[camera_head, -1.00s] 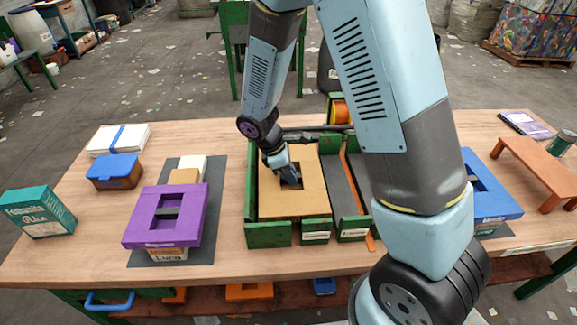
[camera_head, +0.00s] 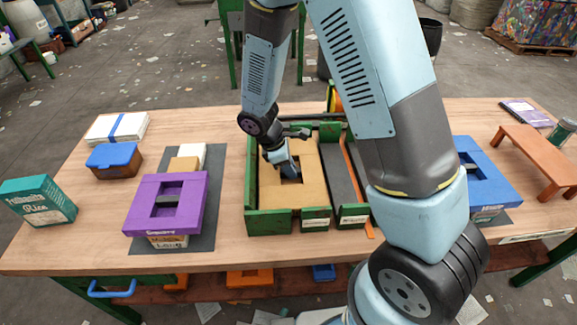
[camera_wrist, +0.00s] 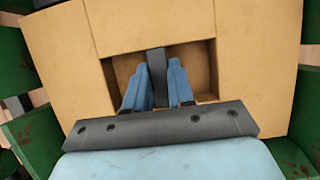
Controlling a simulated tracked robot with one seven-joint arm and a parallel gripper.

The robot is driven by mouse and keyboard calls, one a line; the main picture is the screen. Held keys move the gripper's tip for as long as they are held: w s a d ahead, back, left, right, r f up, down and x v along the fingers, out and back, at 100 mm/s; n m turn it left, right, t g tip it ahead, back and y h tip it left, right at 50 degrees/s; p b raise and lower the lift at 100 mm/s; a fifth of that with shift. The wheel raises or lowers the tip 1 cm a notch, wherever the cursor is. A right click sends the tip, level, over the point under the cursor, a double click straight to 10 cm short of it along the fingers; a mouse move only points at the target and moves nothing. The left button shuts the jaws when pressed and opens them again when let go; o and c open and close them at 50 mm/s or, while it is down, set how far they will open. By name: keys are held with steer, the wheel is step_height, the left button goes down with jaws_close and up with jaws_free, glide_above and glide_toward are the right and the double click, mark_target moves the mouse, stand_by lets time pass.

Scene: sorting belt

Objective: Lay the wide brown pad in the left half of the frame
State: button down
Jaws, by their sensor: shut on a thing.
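The wide brown pad (camera_head: 271,196) lies flat inside the left half of the green frame (camera_head: 251,188), with the frame's walls around it. The pad has a square recess with a dark bar across it, seen in the wrist view (camera_wrist: 156,62). My gripper (camera_head: 290,173) reaches down into the recess, its blue fingers (camera_wrist: 158,70) closed on either side of the bar. The pad's underside is hidden, so I cannot tell if it rests fully on the frame's floor.
The frame's right half holds a dark strip (camera_head: 342,178) beside an orange one. A purple pad (camera_head: 138,218) sits on a stack to the left. A blue pad (camera_head: 492,195) and an orange bench (camera_head: 535,160) are to the right. Bare table lies in front of the frame.

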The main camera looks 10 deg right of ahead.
steer(key=c, duration=0.9)
jaws_free()
steer(key=shift+a, duration=0.1)
steer(key=v, duration=1.3)
steer(key=shift+a+r, duration=0.1)
steer(key=shift+r, duration=0.15)
